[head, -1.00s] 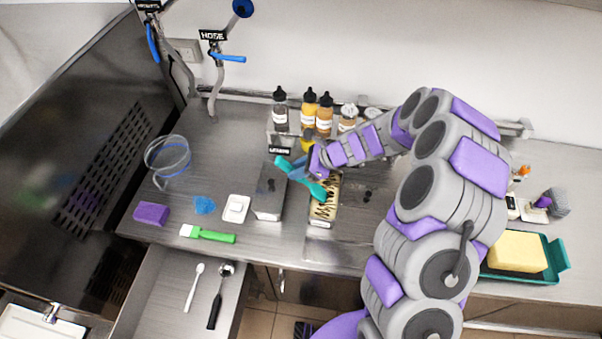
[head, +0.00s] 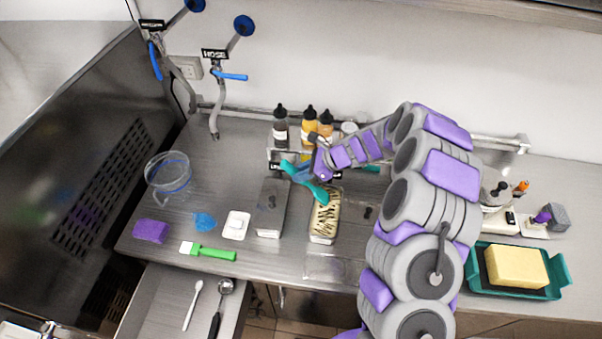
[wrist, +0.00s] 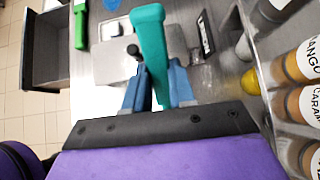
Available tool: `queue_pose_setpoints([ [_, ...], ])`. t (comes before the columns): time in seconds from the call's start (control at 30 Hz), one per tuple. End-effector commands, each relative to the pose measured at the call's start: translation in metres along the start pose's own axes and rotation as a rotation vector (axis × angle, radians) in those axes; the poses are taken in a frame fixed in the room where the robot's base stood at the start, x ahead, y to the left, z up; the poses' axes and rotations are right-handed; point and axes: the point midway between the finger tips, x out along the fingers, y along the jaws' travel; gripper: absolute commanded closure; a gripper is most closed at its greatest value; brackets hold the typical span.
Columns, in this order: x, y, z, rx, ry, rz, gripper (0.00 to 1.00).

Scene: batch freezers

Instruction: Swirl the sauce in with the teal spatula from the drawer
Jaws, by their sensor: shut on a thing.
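My gripper (head: 308,172) is shut on the teal spatula (head: 319,193), above the back end of the sauce-streaked tub. In the wrist view the teal spatula (wrist: 150,45) stands between the blue fingers of my gripper (wrist: 157,88). The metal tub (head: 325,218) holds a pale filling with dark sauce streaks on top. The spatula's lower end is over the tub's back left part; I cannot tell whether it touches the filling. The drawer (head: 178,298) is open at the front and holds a white spoon (head: 193,304) and a dark-handled scoop (head: 220,305).
A lidded metal tub (head: 270,208) stands just left of the streaked one. Sauce bottles (head: 310,125) stand in a rack behind. A green brush (head: 208,251), purple block (head: 151,231) and clear pitcher (head: 167,180) are on the left.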

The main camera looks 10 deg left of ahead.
Motion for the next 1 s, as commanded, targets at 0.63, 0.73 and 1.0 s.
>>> queue_pose_setpoints([
  [0.63,0.004,0.045,0.001,0.000,0.003,0.000,1.00],
  [0.73,0.002,0.051,-0.001,0.000,0.002,-0.003,1.00],
  [1.0,-0.002,0.071,-0.003,0.001,-0.003,-0.003,1.00],
])
